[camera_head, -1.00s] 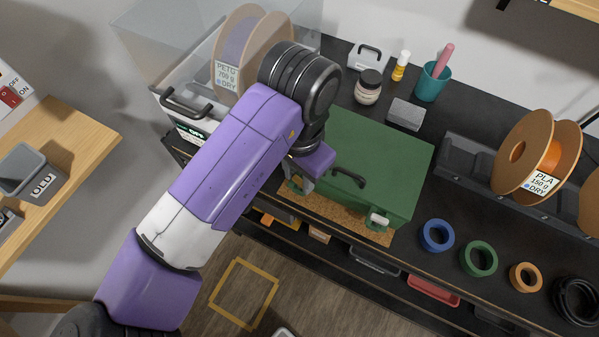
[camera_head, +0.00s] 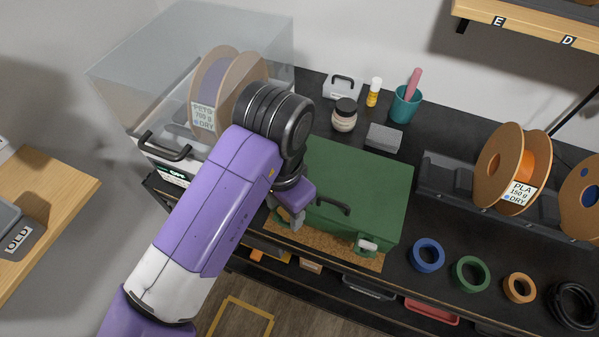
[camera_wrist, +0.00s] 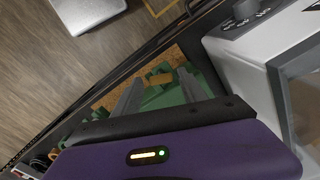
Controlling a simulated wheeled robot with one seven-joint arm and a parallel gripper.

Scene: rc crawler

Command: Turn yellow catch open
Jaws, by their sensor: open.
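A closed green case (camera_head: 358,180) lies on a cork mat (camera_head: 330,250) on the dark bench. It has a dark handle (camera_head: 333,206) on its front side. A pale catch (camera_head: 368,245) sits at the front right. My gripper (camera_head: 290,217) is at the case's front left and hides that part in the head view. In the wrist view my gripper (camera_wrist: 159,88) is open, with its two grey fingers pointing at the case's green front. A small yellow-brown piece (camera_wrist: 158,77), likely the yellow catch, shows between the fingertips. I cannot tell whether the fingers touch it.
A grey-white dry box (camera_head: 150,150) with a clear lid and a spool stands left of the case. A jar (camera_head: 344,116), a grey block (camera_head: 384,137) and a teal cup (camera_head: 405,105) stand behind. Tape rings (camera_head: 427,255) and a spool rack (camera_head: 450,180) are at right.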

